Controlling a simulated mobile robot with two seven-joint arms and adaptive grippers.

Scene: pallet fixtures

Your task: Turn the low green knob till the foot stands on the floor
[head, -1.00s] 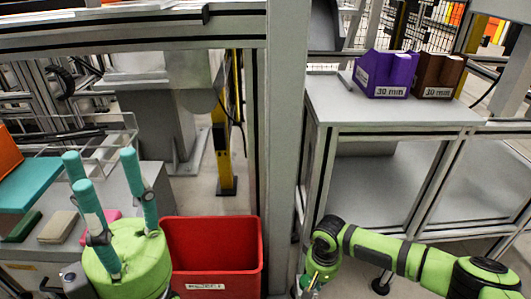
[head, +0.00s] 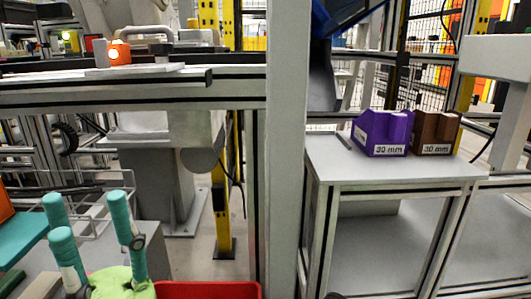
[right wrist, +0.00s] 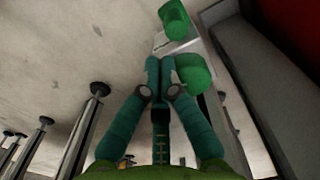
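In the right wrist view, one green knob (right wrist: 193,74) is just right of my right gripper's fingertips. A second green knob (right wrist: 175,18) is farther up, past a pale block (right wrist: 178,45). I cannot tell which is the low one. My right gripper (right wrist: 160,64) has its teal fingers drawn together at the tips; nothing shows between them. Contact with the nearer knob cannot be told. Which foot belongs to the knob, and whether it touches the floor, is not clear. In the head view, my left gripper (head: 88,222) is open and empty, its fingers upright and spread.
Several dark-capped metal feet (right wrist: 100,88) stand left in the right wrist view, over grey floor (right wrist: 60,40). A red bin (head: 208,290) is beside my left gripper. A grey bench (head: 385,165) carries purple (head: 382,134) and brown (head: 437,134) bins. A grey post (head: 285,150) stands mid-view.

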